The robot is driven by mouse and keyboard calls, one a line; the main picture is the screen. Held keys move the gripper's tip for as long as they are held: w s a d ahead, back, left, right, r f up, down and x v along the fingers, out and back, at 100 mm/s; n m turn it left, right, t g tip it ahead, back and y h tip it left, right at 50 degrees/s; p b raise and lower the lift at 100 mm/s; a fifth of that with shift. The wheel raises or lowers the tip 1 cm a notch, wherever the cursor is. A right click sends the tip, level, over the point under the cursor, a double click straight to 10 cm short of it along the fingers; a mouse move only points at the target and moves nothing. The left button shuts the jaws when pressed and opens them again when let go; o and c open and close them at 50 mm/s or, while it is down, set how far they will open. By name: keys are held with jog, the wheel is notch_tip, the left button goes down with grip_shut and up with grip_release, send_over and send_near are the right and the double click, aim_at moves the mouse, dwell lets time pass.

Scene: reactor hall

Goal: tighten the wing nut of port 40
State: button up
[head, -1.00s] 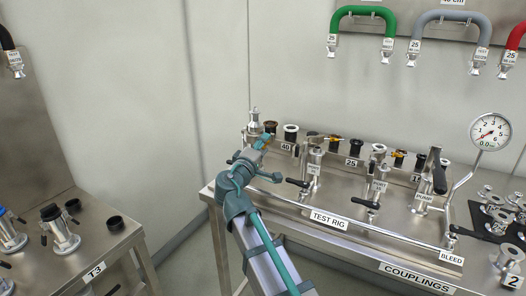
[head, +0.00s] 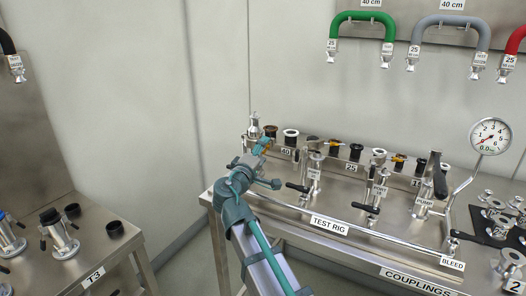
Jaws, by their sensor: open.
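The port 40 label (head: 286,152) is at the left end of the test rig (head: 330,226). Behind it stand a dark-topped port (head: 270,131) and a white-rimmed port (head: 291,134); I cannot tell which one is port 40. My teal gripper (head: 262,146) is open in front of the rig's left end, left of the label. A small orange-brass piece (head: 266,149), like the wing nuts farther along the rig, shows at its fingertips. I cannot tell whether the fingers touch it. My gripper partly hides this corner.
Lever valves (head: 308,172) and a front pipe (head: 372,236) stand close to the right of my gripper. Brass wing nuts (head: 399,158) sit on ports farther right. A pressure gauge (head: 490,136) stands at the right end. The T3 table (head: 115,262) is at the left.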

jog(key=v, duration=1.1)
jog(key=shift+s, duration=0.1)
jog(key=shift+r, duration=0.15)
jog(key=c, duration=0.4)
jog(key=r+p, duration=0.1)
jog(key=a+r+p, duration=0.1)
jog(key=p, duration=0.1)
jog(key=a+r+p, duration=0.1)
jog(key=p, duration=0.1)
jog(key=shift+w+n, duration=0.3)
jog(key=shift+w, duration=0.05)
jog(key=c, duration=0.8)
jog(key=shift+m+g+h, duration=0.5)
jog(key=shift+g+h, duration=0.2)
jog(key=shift+g, duration=0.2)
jog(key=w+a+r+p, duration=0.1)
jog(key=p, duration=0.4)
jog(key=w+a+r+p, duration=0.1)
jog(key=w+a+p, duration=0.1)
jog(key=p, duration=0.2)
jog(key=shift+a+p, duration=0.2)
jog(key=shift+p, duration=0.15)
grip_shut()
jog(key=w+d+f+m+g+h+p, duration=0.2)
jog(key=w+d+m+h+p, duration=0.1)
jog(key=w+d, duration=0.4)
jog(key=shift+w+f+p, duration=0.25)
jog(key=shift+w+p, duration=0.2)
jog(key=shift+p, duration=0.05)
